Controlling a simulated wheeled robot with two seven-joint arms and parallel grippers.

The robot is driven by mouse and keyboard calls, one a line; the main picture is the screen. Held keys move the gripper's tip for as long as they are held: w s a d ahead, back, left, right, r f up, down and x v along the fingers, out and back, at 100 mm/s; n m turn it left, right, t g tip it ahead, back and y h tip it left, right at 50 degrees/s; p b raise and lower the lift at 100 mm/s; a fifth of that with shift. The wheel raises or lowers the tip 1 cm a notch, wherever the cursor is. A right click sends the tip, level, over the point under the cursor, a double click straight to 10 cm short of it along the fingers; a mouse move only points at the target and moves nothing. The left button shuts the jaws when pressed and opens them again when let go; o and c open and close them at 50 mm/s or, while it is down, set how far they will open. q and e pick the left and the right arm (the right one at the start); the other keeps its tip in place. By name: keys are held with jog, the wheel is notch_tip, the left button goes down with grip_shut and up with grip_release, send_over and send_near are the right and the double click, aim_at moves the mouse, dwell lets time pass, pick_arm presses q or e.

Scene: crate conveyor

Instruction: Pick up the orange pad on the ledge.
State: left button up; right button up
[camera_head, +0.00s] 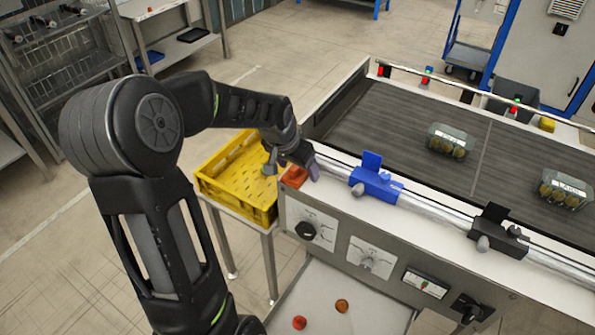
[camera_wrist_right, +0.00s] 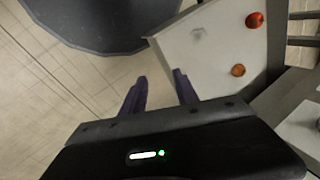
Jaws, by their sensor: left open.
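The orange pad (camera_head: 294,178) lies at the left end of the white ledge (camera_head: 335,196) on the front of the conveyor, in the head view. My left gripper (camera_head: 291,167) is open right at the pad, with one finger on its left and one on its right. The gripper covers the pad's upper part. I cannot tell whether the fingers touch it. My right gripper (camera_wrist_right: 161,82) is open and empty in the right wrist view, with bare floor and part of a white tray beyond its fingers.
A yellow crate (camera_head: 262,214) stands on a stand left of the ledge. A blue clamp (camera_head: 377,187) and a black clamp (camera_head: 498,236) sit along the rail. Two clear boxes (camera_head: 452,132) (camera_head: 563,186) are on the belt. A white tray (camera_head: 375,318) below holds two round fruits (camera_head: 299,322) (camera_head: 342,306).

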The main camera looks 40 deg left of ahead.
pick_arm(q)
jog(key=c, duration=1.6)
notch_tip(320, 180, up, 10)
jog(key=shift+r+b, duration=0.1)
jog(key=shift+b, duration=0.25)
